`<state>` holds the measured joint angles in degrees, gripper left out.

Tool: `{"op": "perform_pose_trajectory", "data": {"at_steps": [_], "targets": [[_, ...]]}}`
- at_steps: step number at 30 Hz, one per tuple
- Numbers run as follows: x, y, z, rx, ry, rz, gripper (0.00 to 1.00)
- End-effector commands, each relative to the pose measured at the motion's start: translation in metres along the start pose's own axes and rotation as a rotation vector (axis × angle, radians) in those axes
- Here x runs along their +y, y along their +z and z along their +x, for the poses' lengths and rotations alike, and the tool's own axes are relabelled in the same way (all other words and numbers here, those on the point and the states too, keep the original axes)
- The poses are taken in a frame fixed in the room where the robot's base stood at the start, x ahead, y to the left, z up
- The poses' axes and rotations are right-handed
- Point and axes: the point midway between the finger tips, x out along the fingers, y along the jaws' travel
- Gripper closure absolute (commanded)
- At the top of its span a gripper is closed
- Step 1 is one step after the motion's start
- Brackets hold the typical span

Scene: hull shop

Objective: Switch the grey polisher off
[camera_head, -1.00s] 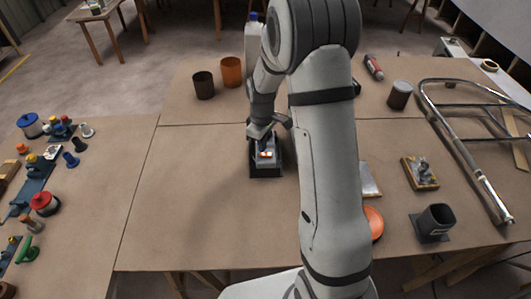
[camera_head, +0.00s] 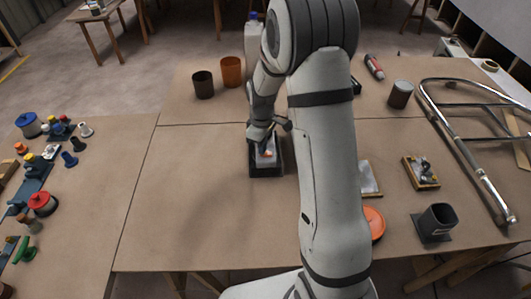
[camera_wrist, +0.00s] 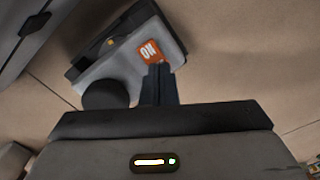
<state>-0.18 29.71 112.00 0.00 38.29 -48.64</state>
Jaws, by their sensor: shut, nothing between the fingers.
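A grey unit (camera_head: 265,160) with a dark base stands on the middle of the bench, under my gripper (camera_head: 264,141). In the wrist view the grey unit (camera_wrist: 120,67) lies tilted across the picture. It has an orange switch face (camera_wrist: 149,52) marked ON, a dark slot with a small amber spot, and a round black part (camera_wrist: 105,94). My gripper (camera_wrist: 160,68) is shut and empty. Its fingertips are at the lower edge of the orange face; I cannot tell whether they touch it. My arm hides part of the bench to the right of the unit.
Brown (camera_head: 203,85) and orange (camera_head: 231,71) cups and a white bottle (camera_head: 251,42) stand behind. To the right are an orange disc (camera_head: 375,222), a dark holder (camera_head: 437,221) and a metal tube frame (camera_head: 463,142). The bench left of the unit is clear.

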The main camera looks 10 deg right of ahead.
Motion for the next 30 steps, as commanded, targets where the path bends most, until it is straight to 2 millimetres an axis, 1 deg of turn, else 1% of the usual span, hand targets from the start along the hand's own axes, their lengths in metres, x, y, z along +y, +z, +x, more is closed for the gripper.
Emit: {"op": "perform_pose_trajectory", "data": {"at_steps": [11,15,20,30], "targets": [[0.000,0.000,0.007,0.000,0.000,0.000,1.00],[0.000,0.001,0.005,-0.001,-0.001,0.000,1.00],[0.000,0.000,-0.006,-0.001,0.000,0.000,1.00],[0.000,0.000,-0.034,0.000,0.000,0.001,1.00]]}}
